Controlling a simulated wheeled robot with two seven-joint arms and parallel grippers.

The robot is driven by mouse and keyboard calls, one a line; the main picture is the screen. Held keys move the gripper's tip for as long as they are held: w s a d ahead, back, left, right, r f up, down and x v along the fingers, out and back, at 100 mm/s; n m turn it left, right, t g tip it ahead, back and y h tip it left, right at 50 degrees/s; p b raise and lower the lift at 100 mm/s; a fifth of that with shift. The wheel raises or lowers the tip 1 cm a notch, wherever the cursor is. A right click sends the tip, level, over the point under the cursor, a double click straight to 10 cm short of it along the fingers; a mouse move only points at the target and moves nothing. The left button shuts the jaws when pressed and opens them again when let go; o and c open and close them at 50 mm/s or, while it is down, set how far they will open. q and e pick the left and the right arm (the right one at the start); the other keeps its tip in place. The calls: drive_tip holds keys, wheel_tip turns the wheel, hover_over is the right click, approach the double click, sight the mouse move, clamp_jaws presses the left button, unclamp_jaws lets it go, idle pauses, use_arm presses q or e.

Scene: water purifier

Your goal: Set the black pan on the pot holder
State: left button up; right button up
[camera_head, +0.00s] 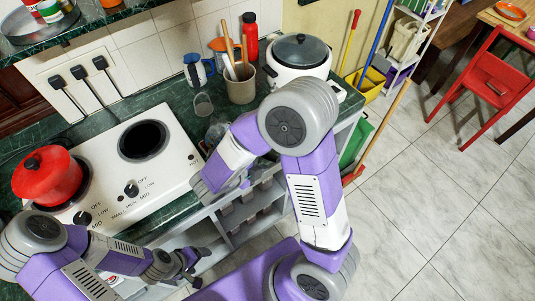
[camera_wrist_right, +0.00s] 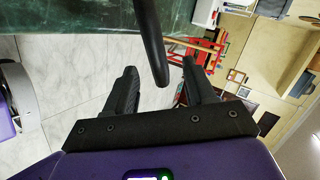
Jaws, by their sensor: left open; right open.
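A black, slightly curved handle (camera_wrist_right: 153,45) comes down from the top of the right wrist view; it may be the black pan's handle, but the pan's body is not in view. My right gripper (camera_wrist_right: 159,67) is open, with the handle's end showing between its two fingers; I cannot tell if they touch. In the head view my right forearm folds over the counter's front edge, and its fingertips cannot be made out. My left gripper (camera_head: 193,265) is open and empty in front of the counter. I cannot make out the pot holder.
A white stove (camera_head: 165,178) with a red pot (camera_head: 47,175) stands on the green counter. A glass (camera_head: 203,104), a utensil crock (camera_head: 240,86), a blue-and-white jug (camera_head: 194,71) and a white cooker (camera_head: 299,62) stand near my right arm.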

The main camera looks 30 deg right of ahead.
drive_tip(key=p+v, duration=0.2)
drive_tip(key=v, duration=0.6)
drive_tip(key=shift+a+r, duration=0.15)
drive_tip(key=shift+a, duration=0.15)
drive_tip(key=shift+s, duration=0.1)
drive_tip(key=s+a+f+m+g+y, duration=0.35)
drive_tip(key=s+f+m+y, duration=0.25)
drive_tip(key=f+m, duration=0.5)
drive_tip(key=s+a+f+m+g+y, duration=0.3)
drive_tip(key=s+f+m+g+y, duration=0.25)
drive_tip(key=f+m, duration=0.5)
drive_tip(key=w+d+f+m+t+y, duration=0.1)
drive_tip(key=w+f+m+t+y, duration=0.1)
drive_tip(key=m, duration=1)
drive_tip(key=w+d+f+m+t+y, duration=0.1)
drive_tip(key=w+f+m+t, duration=0.1)
drive_tip(key=m, duration=0.9)
wheel_tip(320, 180, down, 2)
drive_tip(key=shift+f+m+t+y, duration=0.1)
drive_tip(key=shift+m+t+y, duration=0.25)
drive_tip(key=shift+t, duration=0.55)
